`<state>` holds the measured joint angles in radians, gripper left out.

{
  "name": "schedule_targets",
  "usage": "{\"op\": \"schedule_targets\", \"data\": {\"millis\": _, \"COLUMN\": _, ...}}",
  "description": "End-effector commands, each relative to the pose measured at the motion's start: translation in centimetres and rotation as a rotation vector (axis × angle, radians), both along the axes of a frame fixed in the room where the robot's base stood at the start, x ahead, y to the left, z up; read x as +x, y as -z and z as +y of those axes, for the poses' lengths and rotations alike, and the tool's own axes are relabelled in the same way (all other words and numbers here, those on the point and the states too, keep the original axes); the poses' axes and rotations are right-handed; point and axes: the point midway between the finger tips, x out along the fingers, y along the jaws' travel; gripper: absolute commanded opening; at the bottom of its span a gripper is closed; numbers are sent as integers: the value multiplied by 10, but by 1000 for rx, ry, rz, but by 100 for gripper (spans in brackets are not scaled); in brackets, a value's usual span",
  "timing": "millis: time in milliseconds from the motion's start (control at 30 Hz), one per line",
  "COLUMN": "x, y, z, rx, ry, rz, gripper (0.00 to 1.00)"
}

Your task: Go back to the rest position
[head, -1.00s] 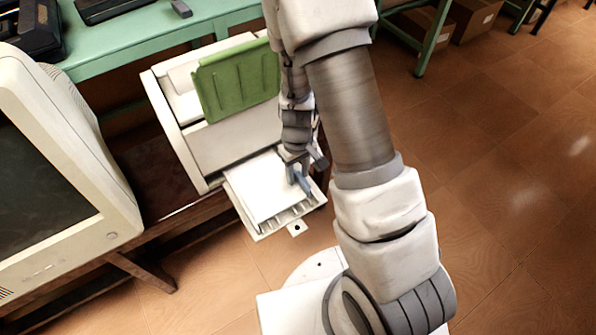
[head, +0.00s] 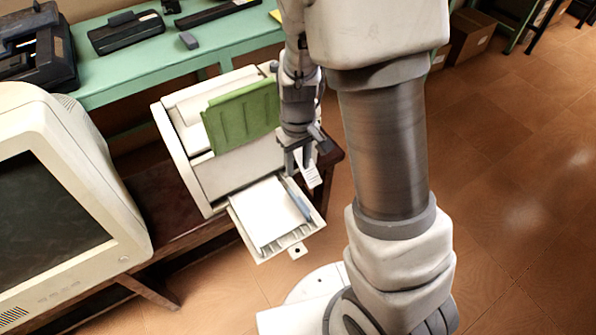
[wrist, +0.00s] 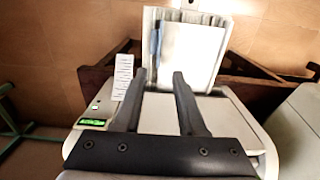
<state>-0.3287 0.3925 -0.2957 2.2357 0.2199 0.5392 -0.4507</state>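My gripper (head: 299,170) hangs over the front right of the white printer (head: 236,178), above its pulled-out paper tray (head: 271,254). In the wrist view my gripper (wrist: 160,76) shows two dark fingers spread apart, with nothing between them. A stack of white paper (head: 267,217) lies in the tray. A blue strip (head: 297,199) lies along the right side of the paper, apart from the fingers. The printer has a raised green panel (head: 241,117) at the back.
A beige monitor (head: 60,200) stands left of the printer on a dark wooden table (head: 165,200). A green table (head: 150,60) behind holds several dark devices. A white marked strip (wrist: 123,77) stands beside the left finger. Open tiled floor lies to the right.

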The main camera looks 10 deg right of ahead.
Motion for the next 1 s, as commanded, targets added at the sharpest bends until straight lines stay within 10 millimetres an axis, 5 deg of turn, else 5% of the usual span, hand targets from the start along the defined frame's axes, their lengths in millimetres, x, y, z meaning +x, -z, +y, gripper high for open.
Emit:
{"op": "schedule_targets", "data": {"millis": 200, "x": 0, "y": -15, "z": 0, "rx": 0, "ry": 2, "rz": 0, "gripper": 40}}
{"op": "schedule_targets", "data": {"millis": 767, "x": 0, "y": -17, "z": 0, "rx": 2, "ry": 3, "rz": -3, "gripper": 40}}
{"op": "schedule_targets", "data": {"millis": 1000, "x": -7, "y": -64, "z": 2, "rx": 51, "ry": 48, "rz": -67, "gripper": 40}}
